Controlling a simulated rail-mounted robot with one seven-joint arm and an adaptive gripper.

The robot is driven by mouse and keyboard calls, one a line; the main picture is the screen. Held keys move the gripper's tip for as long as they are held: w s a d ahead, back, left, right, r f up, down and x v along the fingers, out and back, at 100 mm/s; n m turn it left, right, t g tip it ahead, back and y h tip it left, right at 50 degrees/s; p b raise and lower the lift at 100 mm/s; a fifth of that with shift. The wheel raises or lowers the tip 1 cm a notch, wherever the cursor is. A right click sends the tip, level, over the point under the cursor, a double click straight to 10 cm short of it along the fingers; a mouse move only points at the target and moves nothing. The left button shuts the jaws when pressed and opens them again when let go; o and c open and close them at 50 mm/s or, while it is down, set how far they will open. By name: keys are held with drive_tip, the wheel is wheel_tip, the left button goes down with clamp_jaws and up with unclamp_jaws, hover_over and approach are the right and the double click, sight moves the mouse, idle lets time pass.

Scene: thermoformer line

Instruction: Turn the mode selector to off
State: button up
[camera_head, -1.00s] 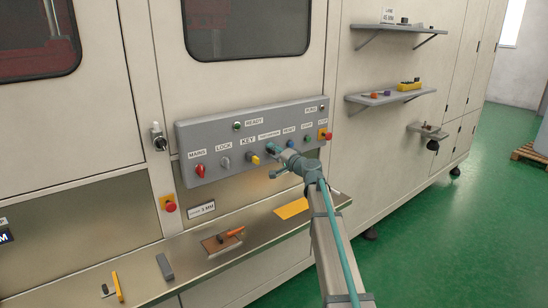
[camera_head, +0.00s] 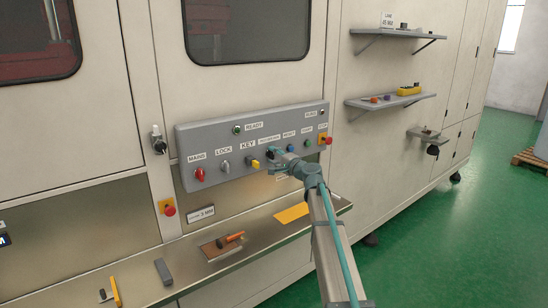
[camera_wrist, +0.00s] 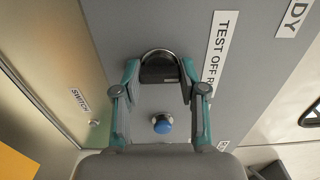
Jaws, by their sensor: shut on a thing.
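The mode selector (camera_wrist: 159,66) is a black knob in a round silver-rimmed seat, at the top middle of the wrist view. A white label reading "TEST OFF R…" (camera_wrist: 220,60) lies to its right, partly cut off by a finger. My gripper (camera_wrist: 160,78) has one teal-tipped finger on each side of the knob and is shut on it. In the head view my gripper (camera_head: 274,151) is against the grey control panel (camera_head: 225,133), right of the yellow key switch, and hides most of the selector. I cannot tell which position the knob points to.
A blue button (camera_wrist: 162,124) sits between the fingers, nearer the palm. In the head view, a red MAINS knob (camera_head: 200,174), the yellow key switch (camera_head: 254,164) and a red stop button (camera_head: 326,140) share the panel. A steel ledge (camera_head: 255,233) with loose items runs below.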

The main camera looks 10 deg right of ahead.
drive_tip(key=o, duration=1.1)
drive_tip(key=shift+o, duration=0.2)
drive_tip(key=v, duration=1.2)
